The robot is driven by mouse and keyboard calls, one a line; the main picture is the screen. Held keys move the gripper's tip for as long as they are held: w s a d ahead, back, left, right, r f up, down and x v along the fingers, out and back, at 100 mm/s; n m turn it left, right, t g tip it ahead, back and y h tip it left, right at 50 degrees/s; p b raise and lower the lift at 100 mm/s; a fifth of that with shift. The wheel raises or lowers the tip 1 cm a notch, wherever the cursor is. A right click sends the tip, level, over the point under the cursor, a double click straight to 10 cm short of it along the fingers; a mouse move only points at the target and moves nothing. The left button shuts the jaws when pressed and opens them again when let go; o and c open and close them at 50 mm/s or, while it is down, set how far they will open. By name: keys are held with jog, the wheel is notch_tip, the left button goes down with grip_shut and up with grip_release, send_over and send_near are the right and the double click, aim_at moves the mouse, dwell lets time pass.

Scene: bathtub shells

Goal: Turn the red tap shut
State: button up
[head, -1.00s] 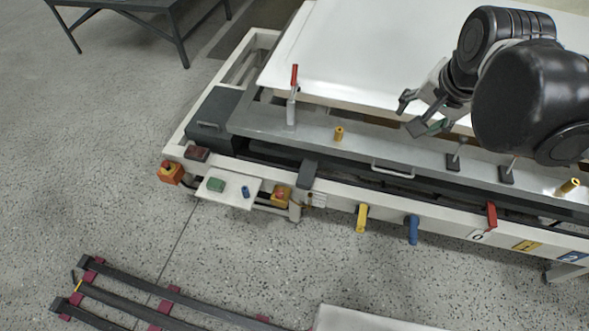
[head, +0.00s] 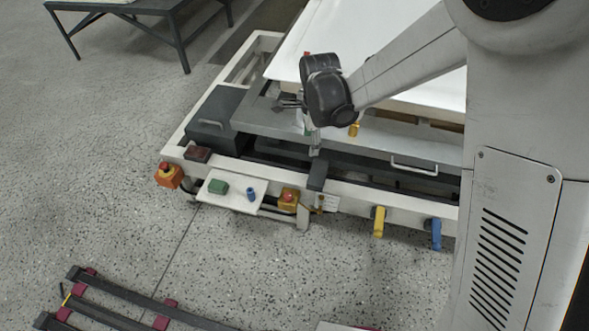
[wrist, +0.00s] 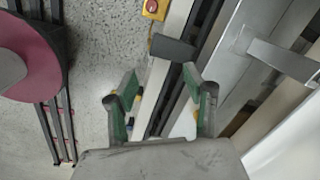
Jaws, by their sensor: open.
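The red tap on the front beam is not visible in the head view now; my arm and column cover that stretch. The yellow tap (head: 379,222) and blue tap (head: 434,233) hang on the beam to the left of my column. My gripper (head: 299,127) is over the left part of the grey rail, near the red-tipped upright clamp, which it mostly hides. In the wrist view my gripper (wrist: 160,98) is open, with green-lined fingers spread and nothing between them but the frame edge further off.
A dark block (head: 317,175) sits on the front beam below my gripper. A small shelf (head: 235,201) holds a green box and a blue piece, between two red-button boxes (head: 168,175) (head: 289,199). The white shell (head: 400,70) lies behind.

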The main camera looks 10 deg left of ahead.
aim_at(288, 195)
jog(key=a+f+m+b, duration=0.1)
jog(key=a+f+b, duration=0.1)
jog(key=f, duration=0.7)
jog(key=a+f+m+b, duration=0.1)
jog(key=a+f+b, duration=0.1)
jog(key=f, duration=0.8)
jog(key=s+a+f+g+b, duration=0.1)
jog(key=a+f+b, duration=0.2)
jog(key=f, duration=0.6)
jog(key=shift+f+m+h, duration=0.3)
jog(key=shift+f+m, duration=0.05)
jog(key=shift+m, duration=0.05)
jog(key=c, duration=1.1)
